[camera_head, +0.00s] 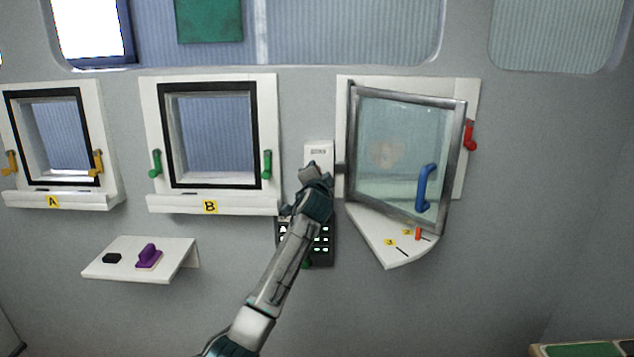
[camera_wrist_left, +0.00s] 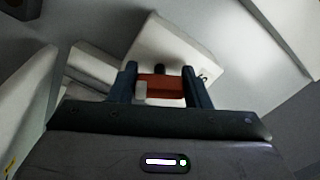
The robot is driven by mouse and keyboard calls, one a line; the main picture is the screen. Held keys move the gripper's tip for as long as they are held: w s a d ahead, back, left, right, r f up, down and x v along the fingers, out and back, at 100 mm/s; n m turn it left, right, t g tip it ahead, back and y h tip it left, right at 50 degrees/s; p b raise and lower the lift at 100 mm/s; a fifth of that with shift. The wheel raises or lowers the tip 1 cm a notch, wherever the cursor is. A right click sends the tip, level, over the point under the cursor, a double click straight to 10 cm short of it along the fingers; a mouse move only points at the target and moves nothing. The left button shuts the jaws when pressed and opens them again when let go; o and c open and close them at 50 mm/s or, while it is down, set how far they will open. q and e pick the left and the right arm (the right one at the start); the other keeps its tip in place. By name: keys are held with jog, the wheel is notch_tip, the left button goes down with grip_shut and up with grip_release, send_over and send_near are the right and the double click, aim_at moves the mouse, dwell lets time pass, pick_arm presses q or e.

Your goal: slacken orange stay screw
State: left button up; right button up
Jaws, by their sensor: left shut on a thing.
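The orange stay screw (camera_head: 418,233) stands on the white quadrant shelf (camera_head: 385,240) below the tilted-open glass window (camera_head: 402,155). It shows small, beside a numbered yellow label. My left gripper (camera_head: 311,172) is well to its left, in front of a small white wall box (camera_head: 319,149). In the left wrist view my left gripper (camera_wrist_left: 161,84) is shut on a red-brown piece (camera_wrist_left: 165,86) with a pale block at its left end. A white box (camera_wrist_left: 175,47) with a dark knob is behind it. The arm hides the gripped piece in the head view. My right gripper is not in view.
The window has a blue handle (camera_head: 426,188), and a red handle (camera_head: 470,136) is on its frame. A dark panel with lit keys (camera_head: 321,241) is behind my arm. Windows A (camera_head: 52,202) and B (camera_head: 210,207) and a small shelf (camera_head: 120,268) are to the left.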

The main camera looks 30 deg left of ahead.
pick_arm(q)
jog(key=shift+f+n+b, duration=0.25)
jog(key=shift+n+b, duration=0.4)
jog(key=shift+n, duration=0.25)
jog(key=shift+n+b, duration=0.65)
jog(key=shift+n, duration=0.35)
jog(key=n+b, duration=0.4)
jog(key=n, duration=0.1)
jog(key=shift+w+d+n, duration=0.1)
jog(key=shift+d+n, duration=0.05)
jog(key=shift+n, duration=0.45)
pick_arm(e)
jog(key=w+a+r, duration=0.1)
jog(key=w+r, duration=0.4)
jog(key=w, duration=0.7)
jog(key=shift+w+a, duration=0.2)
pick_arm(q)
jog(key=shift+r, duration=0.1)
jog(key=o, duration=1)
